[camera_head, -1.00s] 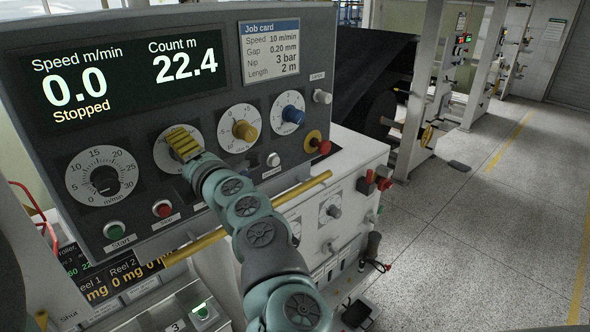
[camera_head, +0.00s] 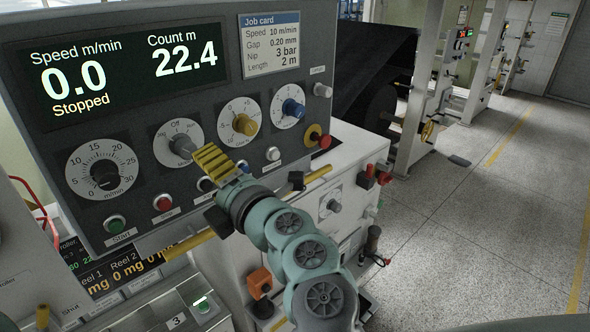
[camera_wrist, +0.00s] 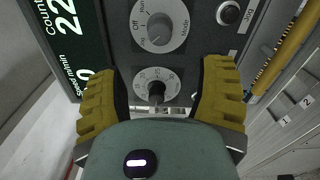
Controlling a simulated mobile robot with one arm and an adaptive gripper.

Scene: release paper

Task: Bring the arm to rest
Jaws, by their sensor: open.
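My gripper (camera_head: 214,168) is in front of the control panel (camera_head: 60,140) in the head view, just below and right of the grey mode knob (camera_head: 182,146). It looks clear of the knob. In the wrist view, the yellow fingers of my gripper (camera_wrist: 163,72) stand wide apart with nothing between them touching. A dark knob (camera_wrist: 157,88) on the panel face shows beyond the gap, and the mode dial (camera_wrist: 158,32) with Off and Run marks is above it. My arm bends from the gripper down to the lower middle of the head view.
The display (camera_head: 130,72) reads 0.0, Stopped and 22.4. A green button (camera_head: 115,224), a red button (camera_head: 163,203) and a red-yellow stop button (camera_head: 320,138) are on the panel. A yellow rail (camera_head: 190,242) runs below it. Open floor (camera_head: 470,230) lies right.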

